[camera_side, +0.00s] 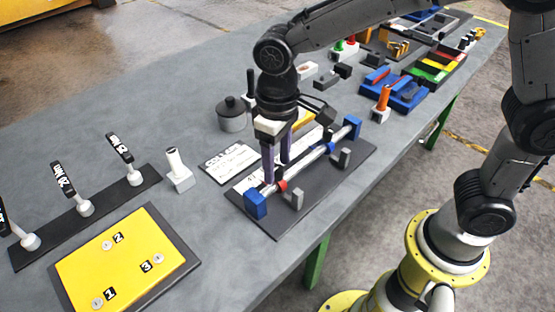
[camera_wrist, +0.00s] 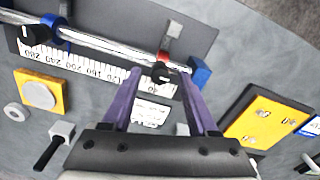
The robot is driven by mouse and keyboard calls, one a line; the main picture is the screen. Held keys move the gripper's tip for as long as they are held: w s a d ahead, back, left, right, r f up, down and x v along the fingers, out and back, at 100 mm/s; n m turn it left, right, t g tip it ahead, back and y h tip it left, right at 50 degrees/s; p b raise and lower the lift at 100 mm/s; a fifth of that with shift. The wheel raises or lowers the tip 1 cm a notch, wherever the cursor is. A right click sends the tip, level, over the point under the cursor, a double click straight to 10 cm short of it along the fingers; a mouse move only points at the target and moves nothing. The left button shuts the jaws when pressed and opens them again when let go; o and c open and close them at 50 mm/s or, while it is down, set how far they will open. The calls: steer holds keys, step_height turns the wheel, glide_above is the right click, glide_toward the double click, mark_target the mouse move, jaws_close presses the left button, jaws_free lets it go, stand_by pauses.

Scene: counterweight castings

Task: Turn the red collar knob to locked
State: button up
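The red collar (camera_side: 281,186) sits on a silver rod (camera_side: 300,170) near the closer blue end block (camera_side: 255,204). In the wrist view the red collar (camera_wrist: 162,56) has a black knob (camera_wrist: 166,77) in front of it, over the white number scale (camera_wrist: 100,68). My gripper (camera_side: 276,170) points down at the rod near the collar. In the wrist view my gripper (camera_wrist: 160,73) is open, with purple fingers apart on either side of the knob and no visible contact. The knob's locked or unlocked marking cannot be read.
A blue collar (camera_wrist: 55,30) with its own black knob (camera_wrist: 35,35) sits further along the rod. Grey brackets (camera_side: 297,199) stand beside the rod. A white card (camera_side: 230,160), a dark lidded pot (camera_side: 231,114) and a yellow numbered board (camera_side: 125,260) lie nearby.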

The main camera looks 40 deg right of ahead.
mark_target(279, 166)
step_height(279, 166, up, 14)
stand_by(0.7)
steer(key=shift+f, duration=0.15)
steer(key=s+d+r+m+t, duration=0.35)
steer(key=s+d, duration=0.45)
steer(key=d, duration=0.5)
steer(key=s+d+f+t, duration=0.2)
steer(key=s+d+f, duration=0.2)
steer(key=s+f, duration=0.4)
steer(key=shift+f+n, duration=0.35)
steer(key=shift+f, duration=0.2)
